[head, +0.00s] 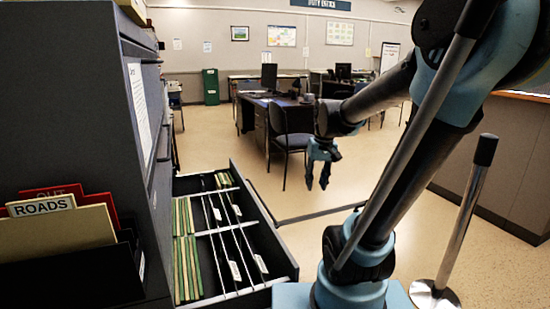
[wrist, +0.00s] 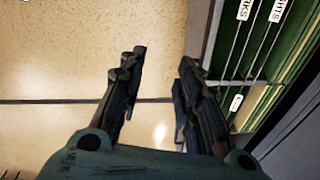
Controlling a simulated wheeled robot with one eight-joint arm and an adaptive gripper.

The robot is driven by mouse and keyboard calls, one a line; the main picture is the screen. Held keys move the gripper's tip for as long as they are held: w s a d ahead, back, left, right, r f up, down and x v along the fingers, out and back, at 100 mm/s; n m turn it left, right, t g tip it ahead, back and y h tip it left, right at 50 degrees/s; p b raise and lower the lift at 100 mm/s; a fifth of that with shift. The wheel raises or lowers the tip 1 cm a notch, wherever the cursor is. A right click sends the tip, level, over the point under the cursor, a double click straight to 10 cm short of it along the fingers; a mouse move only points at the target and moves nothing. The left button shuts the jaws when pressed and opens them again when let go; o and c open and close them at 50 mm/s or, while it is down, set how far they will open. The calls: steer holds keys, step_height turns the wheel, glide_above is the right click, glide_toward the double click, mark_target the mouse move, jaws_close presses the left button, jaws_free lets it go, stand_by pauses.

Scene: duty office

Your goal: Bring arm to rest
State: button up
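My gripper (head: 318,178) hangs at the end of my blue and black arm, to the right of the open file drawer and above the floor.
An open drawer (head: 285,262) with green folders and labelled dividers juts from a dark cabinet (head: 90,100). A holder with a ROADS folder (head: 62,228) stands at left. A post (head: 468,215) stands at right.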

steer(key=s+d+f, duration=0.2)
steer(key=s+f, duration=0.2)
steer(key=s, duration=0.3)
steer(key=s+d+f+m, duration=0.1)
steer(key=s+d+f, duration=0.1)
steer(key=s+f, duration=0.2)
steer(key=s, duration=0.3)
steer(key=shift+s+d+f+t+h, duration=0.15)
steer(key=shift+s+d+t+h, duration=0.15)
steer(key=shift+d+t+h, duration=0.1)
steer(key=shift+a, duration=0.15)
